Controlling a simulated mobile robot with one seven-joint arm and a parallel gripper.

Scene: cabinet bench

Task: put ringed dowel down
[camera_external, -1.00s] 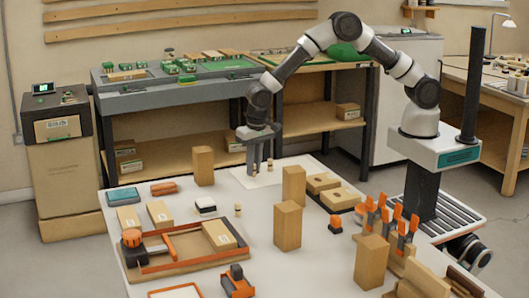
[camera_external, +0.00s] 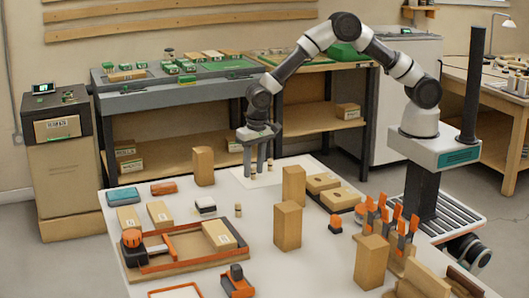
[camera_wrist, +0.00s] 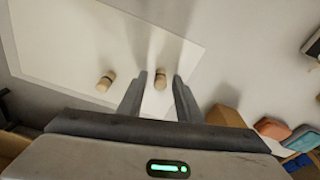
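My gripper (camera_external: 255,175) points down over a white sheet (camera_external: 280,176) at the far side of the bench. In the wrist view my gripper (camera_wrist: 161,75) is open, with a small wooden dowel (camera_wrist: 160,79) between its fingers and a gap visible on each side. This dowel has a dark band and appears to stand on the sheet. A second small dowel (camera_wrist: 106,82) stands on the sheet to the left in that view. Which of them is the ringed dowel is hard to tell at this size.
A tall wooden block (camera_external: 204,167) stands left of the gripper and another (camera_external: 294,185) stands to its right. Another small dowel (camera_external: 238,210) stands nearer the camera. A holed wooden block (camera_external: 340,198) is at right. Bare sheet lies around the fingers.

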